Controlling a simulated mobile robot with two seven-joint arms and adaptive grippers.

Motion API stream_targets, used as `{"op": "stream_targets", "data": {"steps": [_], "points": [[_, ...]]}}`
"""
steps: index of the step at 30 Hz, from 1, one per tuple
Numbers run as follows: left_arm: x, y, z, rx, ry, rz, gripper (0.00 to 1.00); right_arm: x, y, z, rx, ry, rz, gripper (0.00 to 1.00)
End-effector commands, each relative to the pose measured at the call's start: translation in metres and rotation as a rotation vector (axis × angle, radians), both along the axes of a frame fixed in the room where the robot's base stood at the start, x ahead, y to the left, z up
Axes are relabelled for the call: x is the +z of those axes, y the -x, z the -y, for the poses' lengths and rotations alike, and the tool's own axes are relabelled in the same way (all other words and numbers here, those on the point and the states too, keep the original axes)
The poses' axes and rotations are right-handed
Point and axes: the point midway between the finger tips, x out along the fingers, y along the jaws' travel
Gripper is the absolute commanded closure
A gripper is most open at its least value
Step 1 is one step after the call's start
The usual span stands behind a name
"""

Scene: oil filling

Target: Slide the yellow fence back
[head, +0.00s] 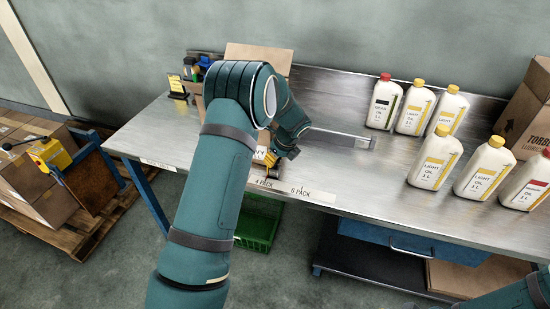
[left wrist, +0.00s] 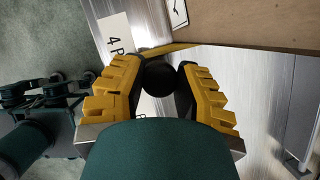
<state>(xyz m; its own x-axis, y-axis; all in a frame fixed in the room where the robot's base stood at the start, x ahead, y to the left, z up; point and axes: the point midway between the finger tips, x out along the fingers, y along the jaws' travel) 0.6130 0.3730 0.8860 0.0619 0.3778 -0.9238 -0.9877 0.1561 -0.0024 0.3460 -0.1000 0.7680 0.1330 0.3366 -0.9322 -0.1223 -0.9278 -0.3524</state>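In the head view my left gripper (head: 283,157) is low at the table's front edge, by the "4 PACK" and "6 PACK" labels; the arm hides much of that spot. In the left wrist view its yellow fingers (left wrist: 163,72) stand close on either side of a round black knob (left wrist: 161,78), with the dark pads seeming to touch it. A thin yellow strip (left wrist: 168,48), apparently the yellow fence, runs from behind the knob beside the cardboard. Most of the fence is hidden, and I cannot make it out in the head view. My right gripper is out of view.
The metal table (head: 185,130) has a cardboard box (head: 262,56) at the back and a flat grey bar (head: 340,138) across its middle. Several oil bottles (head: 433,160) stand to the right. A green crate (head: 262,222) sits below. Bare tabletop lies front right.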

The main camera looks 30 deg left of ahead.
Motion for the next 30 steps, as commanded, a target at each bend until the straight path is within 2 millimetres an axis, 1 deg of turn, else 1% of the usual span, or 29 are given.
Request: {"op": "stream_targets", "data": {"steps": [4,8,11,14,21,24,30], "points": [[-0.001,0.000,0.002,-0.001,-0.001,-0.003,1.00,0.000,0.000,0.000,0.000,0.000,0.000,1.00],[-0.002,-0.002,0.014,-0.003,0.000,-0.005,1.00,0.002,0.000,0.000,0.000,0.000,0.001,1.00],[-0.002,-0.007,0.034,-0.008,0.002,-0.005,1.00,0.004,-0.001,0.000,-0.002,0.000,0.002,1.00],[-0.002,-0.013,0.060,-0.010,0.003,-0.006,1.00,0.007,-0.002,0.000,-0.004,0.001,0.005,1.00],[-0.003,-0.028,0.127,-0.006,0.002,-0.006,1.00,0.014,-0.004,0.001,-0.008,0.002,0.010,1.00],[-0.003,-0.034,0.152,-0.005,0.002,-0.007,1.00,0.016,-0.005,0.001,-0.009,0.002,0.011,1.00],[-0.004,-0.043,0.190,-0.003,0.001,-0.008,1.00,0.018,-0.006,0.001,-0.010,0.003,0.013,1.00]]}}
